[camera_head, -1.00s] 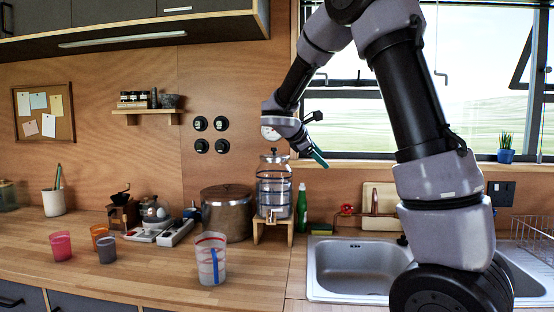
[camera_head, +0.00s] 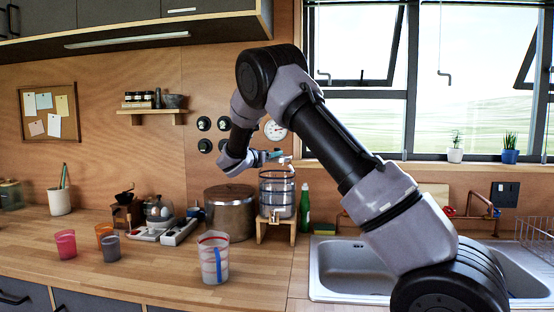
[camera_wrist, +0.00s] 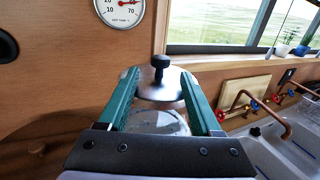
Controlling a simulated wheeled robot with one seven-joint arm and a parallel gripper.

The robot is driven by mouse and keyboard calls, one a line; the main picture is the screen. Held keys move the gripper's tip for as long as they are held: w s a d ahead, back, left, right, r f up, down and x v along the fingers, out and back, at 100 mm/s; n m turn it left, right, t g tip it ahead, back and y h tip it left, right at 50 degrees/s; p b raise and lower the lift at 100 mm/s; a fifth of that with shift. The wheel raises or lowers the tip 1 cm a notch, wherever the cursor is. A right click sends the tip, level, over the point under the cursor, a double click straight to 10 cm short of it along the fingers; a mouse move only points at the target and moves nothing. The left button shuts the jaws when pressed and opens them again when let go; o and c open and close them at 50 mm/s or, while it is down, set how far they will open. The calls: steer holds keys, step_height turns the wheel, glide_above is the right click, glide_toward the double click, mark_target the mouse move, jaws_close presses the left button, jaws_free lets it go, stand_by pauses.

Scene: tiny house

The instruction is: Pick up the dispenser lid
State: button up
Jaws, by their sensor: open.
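The dispenser (camera_head: 277,200) is a clear jar with dark bands on a wooden stand at the back of the counter. Its lid (camera_wrist: 160,88) is a dark metallic disc with a black knob (camera_wrist: 159,64), seen in the wrist view on top of the jar. My gripper (camera_head: 276,156) is at the top of the jar in the head view and largely hides the lid there. In the wrist view my gripper (camera_wrist: 160,74) is open, one teal finger on each side of the lid and knob. I cannot tell whether the fingers touch the lid.
A large pot (camera_head: 230,211) stands left of the dispenser and a green bottle (camera_head: 304,207) right of it. A striped clear cup (camera_head: 213,260) stands in front. The sink (camera_head: 350,265) is to the right. A round thermometer (camera_wrist: 121,12) hangs on the wall behind.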

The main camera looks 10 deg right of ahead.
steer(key=x, duration=0.5)
steer(key=shift+w+r, duration=0.1)
jaws_close()
